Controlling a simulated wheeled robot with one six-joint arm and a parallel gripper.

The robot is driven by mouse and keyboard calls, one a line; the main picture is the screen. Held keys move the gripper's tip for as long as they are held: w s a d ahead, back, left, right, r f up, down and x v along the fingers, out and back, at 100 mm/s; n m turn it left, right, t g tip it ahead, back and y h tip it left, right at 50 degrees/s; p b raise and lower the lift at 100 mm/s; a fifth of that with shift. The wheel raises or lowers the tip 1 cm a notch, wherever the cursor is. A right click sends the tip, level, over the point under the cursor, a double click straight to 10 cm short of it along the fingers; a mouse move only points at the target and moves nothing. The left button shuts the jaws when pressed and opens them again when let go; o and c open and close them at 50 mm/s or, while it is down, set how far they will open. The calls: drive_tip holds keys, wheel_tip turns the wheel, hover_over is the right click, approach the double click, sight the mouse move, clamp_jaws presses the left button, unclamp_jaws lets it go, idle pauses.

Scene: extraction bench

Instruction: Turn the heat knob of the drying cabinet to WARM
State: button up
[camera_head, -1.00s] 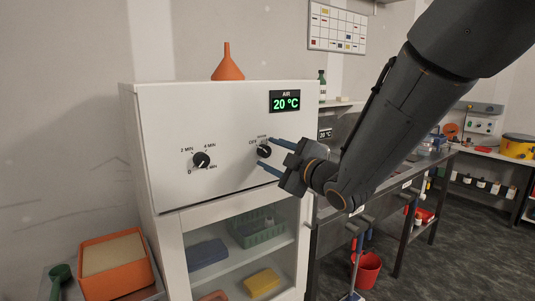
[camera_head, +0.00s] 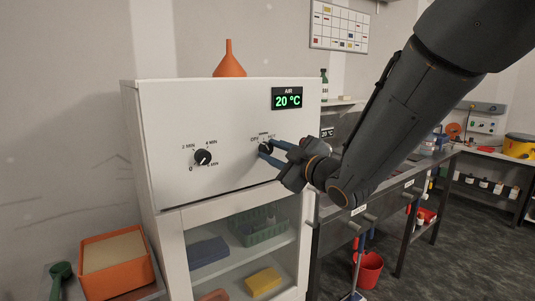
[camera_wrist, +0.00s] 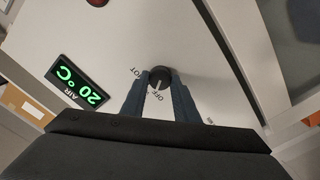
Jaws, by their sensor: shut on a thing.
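The white drying cabinet (camera_head: 228,128) stands in front of me, its green display (camera_head: 287,98) reading 20 °C. The black heat knob (camera_head: 265,148) is on the right of its panel, with OFF and other marks around it. In the wrist view the heat knob (camera_wrist: 160,76) sits between the fingertips, its white line pointing toward the OFF mark; HOT is also readable there. My gripper (camera_head: 270,152) is shut on the heat knob; in the wrist view my gripper (camera_wrist: 160,84) has one blue-grey finger on each side of it. The WARM mark is not clearly readable.
A second black knob (camera_head: 203,157) with minute marks is on the left of the panel. An orange funnel (camera_head: 229,62) stands on top of the cabinet. An orange tray (camera_head: 115,262) is at the lower left. A dark bench (camera_head: 388,190) stands to the right.

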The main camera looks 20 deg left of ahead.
drive_tip(key=m, duration=0.6)
drive_tip(key=shift+d+f, duration=0.15)
drive_tip(key=shift+f, duration=0.15)
idle(0.4)
drive_tip(key=o, duration=0.9)
drive_tip(key=shift+o, duration=0.8)
drive_tip(key=shift+r, duration=0.15)
drive_tip(key=b+v, duration=0.2)
drive_tip(key=v, duration=0.6)
